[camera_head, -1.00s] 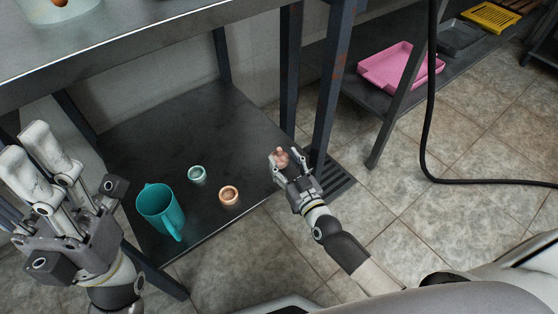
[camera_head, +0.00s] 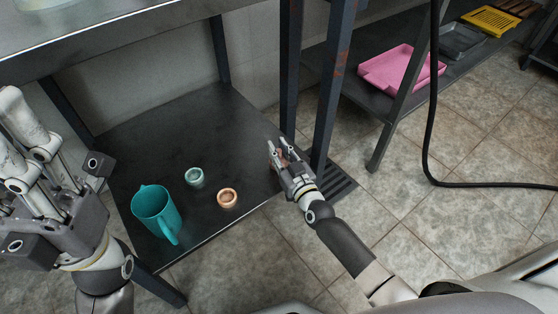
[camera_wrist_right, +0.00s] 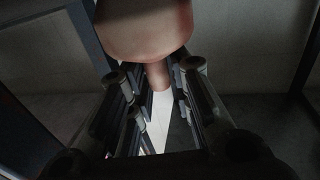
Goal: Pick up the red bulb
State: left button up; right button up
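The red bulb (camera_head: 282,154) is a small reddish-pink piece, mostly hidden by my right gripper (camera_head: 281,149) in the head view. In the right wrist view, the bulb's wide rounded body (camera_wrist_right: 145,30) is beyond the fingertips. Its narrow neck points back between the fingers of the right gripper (camera_wrist_right: 153,72). The fingers stand apart, with a light gap between them, and I see no clear squeeze on the neck. My left gripper (camera_head: 22,140) is at the left edge, open and empty, away from the bulb.
A teal jug (camera_head: 156,212), a small green cup (camera_head: 194,177) and a small orange cup (camera_head: 228,197) stand on the dark lower shelf (camera_head: 145,130). Table legs (camera_head: 330,80) rise close beside my right gripper. A pink tray (camera_head: 400,68) lies on another shelf. A black hose (camera_head: 430,120) hangs at right.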

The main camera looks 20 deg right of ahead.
jog(key=shift+f, duration=0.2)
grip_shut()
jog(key=shift+s+f, duration=0.1)
